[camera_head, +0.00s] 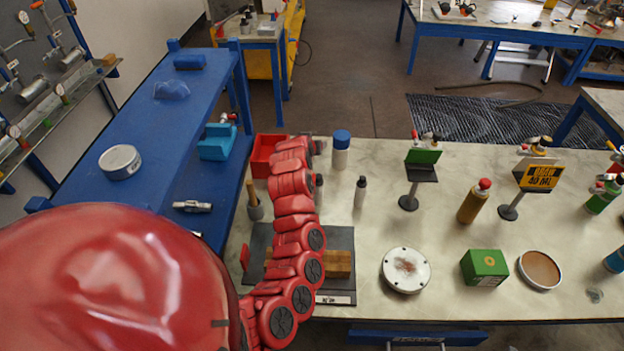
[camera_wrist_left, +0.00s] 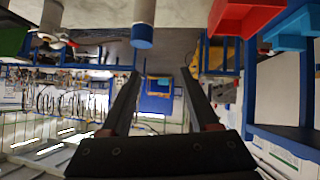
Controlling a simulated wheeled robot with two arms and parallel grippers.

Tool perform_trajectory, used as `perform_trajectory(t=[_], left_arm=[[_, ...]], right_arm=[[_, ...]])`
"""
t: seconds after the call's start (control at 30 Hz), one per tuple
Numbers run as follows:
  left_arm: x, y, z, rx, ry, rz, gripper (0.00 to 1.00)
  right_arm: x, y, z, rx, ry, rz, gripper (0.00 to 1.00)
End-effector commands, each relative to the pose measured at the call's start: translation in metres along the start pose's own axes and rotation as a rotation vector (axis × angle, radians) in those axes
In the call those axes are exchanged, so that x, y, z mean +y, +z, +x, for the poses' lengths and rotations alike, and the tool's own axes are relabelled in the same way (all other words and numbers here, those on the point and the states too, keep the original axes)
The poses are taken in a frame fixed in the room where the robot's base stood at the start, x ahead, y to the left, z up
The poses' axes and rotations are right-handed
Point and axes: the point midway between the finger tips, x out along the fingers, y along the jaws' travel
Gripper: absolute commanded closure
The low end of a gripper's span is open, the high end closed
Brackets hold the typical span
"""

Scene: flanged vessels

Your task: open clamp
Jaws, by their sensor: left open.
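My left arm reaches up the head view over the near left part of the bench, and its last links lie beside a red bin (camera_head: 262,156). My left gripper (camera_wrist_left: 160,80) is open in the left wrist view, with two long dark fingers apart and nothing between them. Its fingers cannot be made out in the head view. No clamp can be clearly made out. A white round flanged disc (camera_head: 406,284) lies on the bench right of the arm. A dark base plate (camera_head: 343,245) with wooden blocks is partly hidden under the arm. My right gripper is not in view.
A blue-capped white bottle (camera_head: 341,152) stands right of the arm's end; it also shows in the wrist view (camera_wrist_left: 143,36). A green box (camera_head: 484,267), a brown bottle (camera_head: 473,203) and sign stands are farther right. A blue table (camera_head: 150,140) adjoins at left.

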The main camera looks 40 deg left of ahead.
Motion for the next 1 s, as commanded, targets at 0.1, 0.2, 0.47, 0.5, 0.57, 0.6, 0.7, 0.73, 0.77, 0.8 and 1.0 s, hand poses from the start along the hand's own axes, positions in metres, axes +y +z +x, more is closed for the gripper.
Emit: perform_trajectory(t=[0.1, 0.2, 0.47, 0.5, 0.57, 0.6, 0.7, 0.73, 0.77, 0.8, 1.0], left_arm=[[-0.019, 0.001, -0.025, -0.205, 0.024, -0.016, 0.39], [-0.028, 0.009, -0.051, -0.356, 0.049, -0.020, 0.39], [-0.035, 0.023, -0.091, -0.545, 0.085, -0.024, 0.39], [-0.035, 0.025, -0.091, -0.554, 0.087, -0.024, 0.39], [-0.035, 0.029, -0.088, -0.558, 0.088, -0.024, 0.39], [-0.035, 0.031, -0.085, -0.558, 0.087, -0.024, 0.39], [-0.034, 0.037, -0.075, -0.557, 0.087, -0.022, 0.39], [-0.034, 0.040, -0.071, -0.557, 0.085, -0.023, 0.39], [-0.033, 0.042, -0.068, -0.556, 0.086, -0.021, 0.39], [-0.033, 0.046, -0.062, -0.555, 0.085, -0.022, 0.39], [-0.031, 0.062, -0.034, -0.552, 0.084, -0.020, 0.39]], right_arm=[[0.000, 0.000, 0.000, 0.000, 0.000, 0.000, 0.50], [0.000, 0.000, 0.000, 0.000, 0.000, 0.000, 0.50], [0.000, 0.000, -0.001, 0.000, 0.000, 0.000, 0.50], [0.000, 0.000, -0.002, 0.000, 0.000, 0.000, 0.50], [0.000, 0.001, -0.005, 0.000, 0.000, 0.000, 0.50], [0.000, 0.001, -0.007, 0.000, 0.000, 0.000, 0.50], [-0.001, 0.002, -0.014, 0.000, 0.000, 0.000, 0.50], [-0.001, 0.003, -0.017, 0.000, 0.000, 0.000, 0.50], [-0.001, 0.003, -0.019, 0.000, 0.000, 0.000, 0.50], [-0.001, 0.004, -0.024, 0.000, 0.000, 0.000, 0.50], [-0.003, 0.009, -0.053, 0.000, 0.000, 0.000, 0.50]])
